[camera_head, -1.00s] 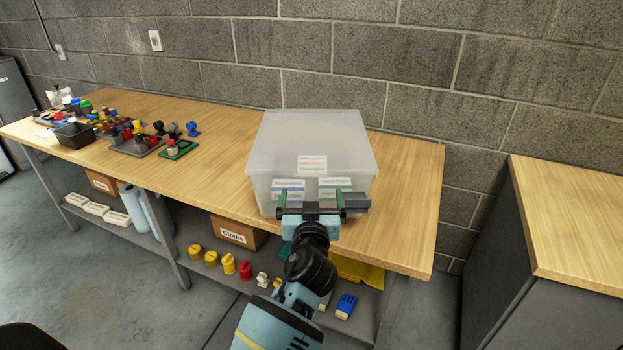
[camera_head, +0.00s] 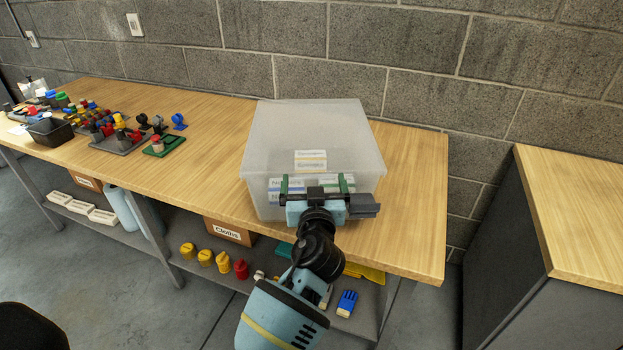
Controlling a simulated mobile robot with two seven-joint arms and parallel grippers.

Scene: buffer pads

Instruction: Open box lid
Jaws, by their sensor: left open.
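A clear plastic box (camera_head: 262,165) with a frosted lid (camera_head: 310,128) stands on the wooden workbench. The lid lies flat on the box, and small labelled packs (camera_head: 310,160) show through the plastic. My left gripper (camera_head: 314,183) is at the front of the box, just under the lid's front edge, its green fingers spread apart with nothing between them. I cannot tell whether the fingers touch the box. The gripper hides part of the box's front. My right gripper is not in view.
The workbench (camera_head: 215,150) carries a black bin (camera_head: 52,132), a grey tray of coloured parts (camera_head: 115,142) and a green tray (camera_head: 165,147) at the left. A block wall stands behind. A lower shelf holds a Cloths box (camera_head: 229,232). A separate wood-topped cabinet (camera_head: 580,200) stands at the right.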

